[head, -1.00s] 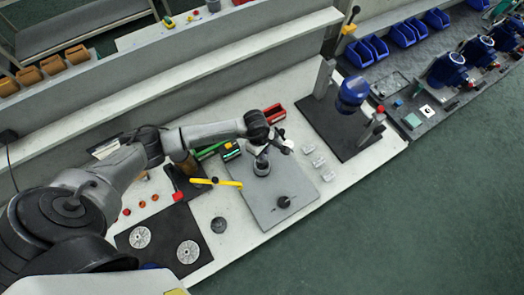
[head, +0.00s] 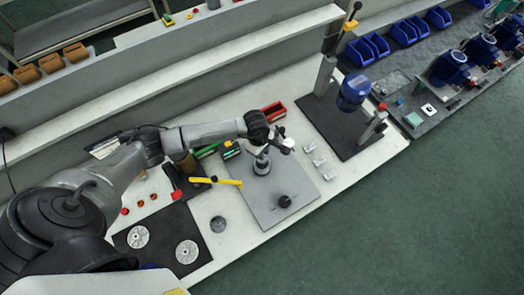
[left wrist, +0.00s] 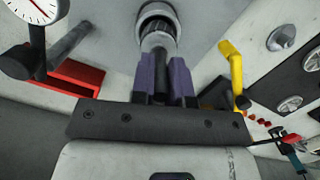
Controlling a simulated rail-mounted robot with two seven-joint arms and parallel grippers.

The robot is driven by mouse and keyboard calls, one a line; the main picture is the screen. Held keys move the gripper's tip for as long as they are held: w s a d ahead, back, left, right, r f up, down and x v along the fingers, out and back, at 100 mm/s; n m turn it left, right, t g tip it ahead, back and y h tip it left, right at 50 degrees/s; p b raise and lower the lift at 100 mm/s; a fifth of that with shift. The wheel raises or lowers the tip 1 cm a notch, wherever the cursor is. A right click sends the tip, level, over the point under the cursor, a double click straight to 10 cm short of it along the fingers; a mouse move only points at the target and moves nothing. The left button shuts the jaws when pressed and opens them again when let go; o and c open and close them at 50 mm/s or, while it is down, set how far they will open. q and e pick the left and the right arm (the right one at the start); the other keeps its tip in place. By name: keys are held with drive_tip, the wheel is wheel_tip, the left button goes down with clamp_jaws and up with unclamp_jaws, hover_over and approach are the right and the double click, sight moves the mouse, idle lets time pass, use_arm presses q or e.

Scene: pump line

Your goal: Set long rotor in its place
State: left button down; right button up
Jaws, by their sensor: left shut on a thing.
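My left gripper (left wrist: 164,80) is shut on the dark shaft of the long rotor (left wrist: 162,76) in the left wrist view. The rotor's silver body (left wrist: 158,41) points at a round grey housing (left wrist: 158,12), and its far end appears at or inside the opening. I cannot tell how deep it sits. In the head view the housing (head: 262,168) stands on a grey plate (head: 262,204), with my left gripper (head: 263,151) just above it. The fingers largely hide the rotor there. My right gripper is not in view.
A yellow handle (head: 217,181) lies left of the housing. A black knob (head: 284,201) stands on the plate's front part. A red bin (head: 273,112) is behind. A dial gauge (left wrist: 35,9) is close by in the wrist view. A blue-headed press (head: 353,92) stands to the right.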

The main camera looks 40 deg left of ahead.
use_arm(q)
drive_tip(key=shift+f+b, duration=0.35)
drive_tip(key=shift+f, duration=0.1)
drive_tip(key=shift+r, duration=0.1)
drive_tip(key=c, duration=1.3)
unclamp_jaws()
drive_tip(key=o, duration=0.5)
drive_tip(key=shift+r+p, duration=0.85)
drive_tip(key=shift+r, duration=0.25)
drive_tip(key=shift+r+p, duration=0.85)
drive_tip(key=shift+r, duration=0.55)
